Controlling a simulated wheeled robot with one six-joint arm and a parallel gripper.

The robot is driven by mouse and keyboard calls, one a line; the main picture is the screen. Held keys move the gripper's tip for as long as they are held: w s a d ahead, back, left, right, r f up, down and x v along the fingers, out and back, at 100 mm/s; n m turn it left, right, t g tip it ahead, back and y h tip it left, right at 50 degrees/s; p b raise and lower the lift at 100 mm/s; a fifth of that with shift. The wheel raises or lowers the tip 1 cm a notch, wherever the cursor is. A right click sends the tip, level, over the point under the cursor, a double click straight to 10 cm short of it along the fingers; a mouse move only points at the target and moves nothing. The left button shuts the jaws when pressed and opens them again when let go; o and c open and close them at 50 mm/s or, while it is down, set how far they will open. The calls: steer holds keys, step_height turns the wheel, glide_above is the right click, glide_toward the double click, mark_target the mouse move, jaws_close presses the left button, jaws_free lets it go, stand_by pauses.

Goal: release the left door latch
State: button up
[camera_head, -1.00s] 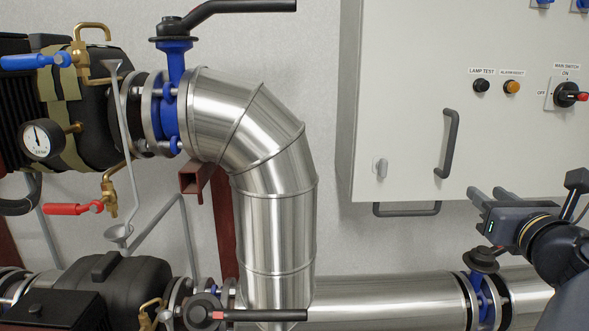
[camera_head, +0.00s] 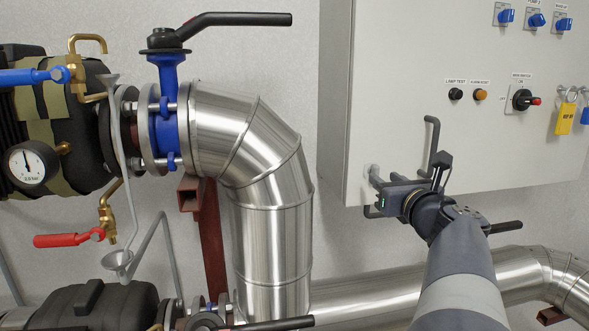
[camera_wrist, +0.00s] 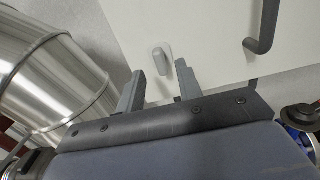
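The left door latch is a small pale grey knob on the lower left of the white cabinet door (camera_head: 400,80). In the wrist view the latch (camera_wrist: 160,56) stands just beyond the fingertips, roughly in line with the gap between them. My gripper (camera_wrist: 158,72) is open, with its two grey fingers apart and nothing between them. In the head view my gripper (camera_head: 384,183) is close in front of the cabinet's lower left corner and partly covers the area around the latch (camera_head: 374,171). Whether a finger touches the latch cannot be told.
A dark door handle (camera_head: 432,140) stands right of the latch; it also shows in the wrist view (camera_wrist: 265,25). A large steel pipe (camera_head: 270,190) bends down left of the cabinet. A lower steel pipe (camera_head: 370,287) runs beneath. Switches and a yellow padlock (camera_head: 567,119) are farther right.

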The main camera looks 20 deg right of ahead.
mark_target(378, 173)
steer(key=shift+x, duration=1.7)
steer(key=shift+c, duration=0.5)
jaws_close()
